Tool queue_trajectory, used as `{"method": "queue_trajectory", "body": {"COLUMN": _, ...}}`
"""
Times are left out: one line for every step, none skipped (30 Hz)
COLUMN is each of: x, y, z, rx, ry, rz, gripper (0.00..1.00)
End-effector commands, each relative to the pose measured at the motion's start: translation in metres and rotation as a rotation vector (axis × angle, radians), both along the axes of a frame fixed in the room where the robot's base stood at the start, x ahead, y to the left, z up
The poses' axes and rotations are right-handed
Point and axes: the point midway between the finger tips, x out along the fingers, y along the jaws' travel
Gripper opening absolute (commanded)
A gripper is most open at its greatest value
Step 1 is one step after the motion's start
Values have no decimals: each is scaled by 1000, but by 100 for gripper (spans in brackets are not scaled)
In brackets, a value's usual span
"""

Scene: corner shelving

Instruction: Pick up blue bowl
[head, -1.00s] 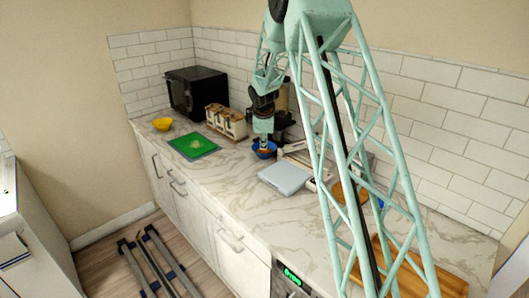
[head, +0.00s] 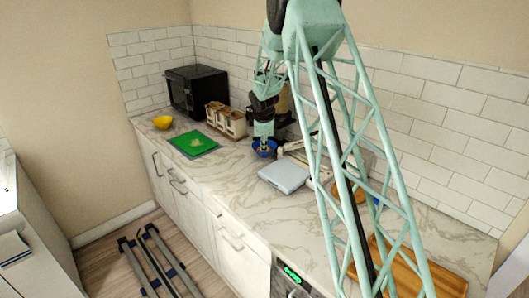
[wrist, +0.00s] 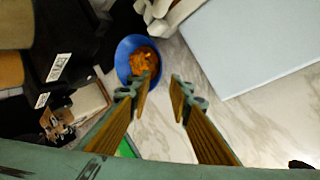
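The blue bowl (head: 265,152) stands on the marble counter (head: 225,175), beside the pale blue-grey flat box. In the wrist view the blue bowl (wrist: 124,58) is upright and holds orange food. My gripper (head: 264,142) is right above the bowl in the head view and hides part of it. In the wrist view my gripper (wrist: 162,85) is open with nothing between its fingers. The left finger overlaps the bowl's lower right rim; the right finger is over bare counter. I cannot tell whether the left finger touches the bowl.
A pale flat box (head: 285,177) lies just right of the bowl. A green cutting board (head: 193,145), yellow bowl (head: 162,123), jar rack (head: 226,120) and black microwave (head: 197,91) stand to the left. A wooden tray (head: 400,270) is at the right. The front counter is clear.

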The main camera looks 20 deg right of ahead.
Motion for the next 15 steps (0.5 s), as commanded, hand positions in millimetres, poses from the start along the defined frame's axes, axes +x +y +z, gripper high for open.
{"method": "queue_trajectory", "body": {"x": 2, "y": -1, "z": -5, "rx": 0, "ry": 0, "rz": 0, "gripper": 19}}
{"method": "queue_trajectory", "body": {"x": 4, "y": -2, "z": -8, "rx": 0, "ry": 0, "rz": 0, "gripper": 19}}
{"method": "queue_trajectory", "body": {"x": 5, "y": -3, "z": -12, "rx": 0, "ry": 1, "rz": 0, "gripper": 19}}
{"method": "queue_trajectory", "body": {"x": 7, "y": -3, "z": -14, "rx": 0, "ry": 1, "rz": 0, "gripper": 19}}
{"method": "queue_trajectory", "body": {"x": 8, "y": -4, "z": -17, "rx": 0, "ry": 1, "rz": 0, "gripper": 19}}
{"method": "queue_trajectory", "body": {"x": 10, "y": -5, "z": -20, "rx": 0, "ry": 1, "rz": 0, "gripper": 19}}
{"method": "queue_trajectory", "body": {"x": 12, "y": -5, "z": -22, "rx": 0, "ry": 0, "rz": 0, "gripper": 19}}
{"method": "queue_trajectory", "body": {"x": 13, "y": -6, "z": -25, "rx": 0, "ry": 0, "rz": 0, "gripper": 19}}
{"method": "queue_trajectory", "body": {"x": 15, "y": -7, "z": -28, "rx": 0, "ry": 0, "rz": 0, "gripper": 19}}
{"method": "queue_trajectory", "body": {"x": 16, "y": -7, "z": -31, "rx": 0, "ry": 1, "rz": 0, "gripper": 19}}
{"method": "queue_trajectory", "body": {"x": 17, "y": -8, "z": -34, "rx": 0, "ry": 1, "rz": 0, "gripper": 19}}
{"method": "queue_trajectory", "body": {"x": 18, "y": -8, "z": -37, "rx": 0, "ry": 1, "rz": 0, "gripper": 19}}
{"method": "queue_trajectory", "body": {"x": 20, "y": -9, "z": -39, "rx": 0, "ry": 1, "rz": 0, "gripper": 19}}
{"method": "queue_trajectory", "body": {"x": 21, "y": -10, "z": -40, "rx": 0, "ry": 1, "rz": 0, "gripper": 19}}
{"method": "queue_trajectory", "body": {"x": 22, "y": -10, "z": -42, "rx": 0, "ry": 0, "rz": -1, "gripper": 19}}
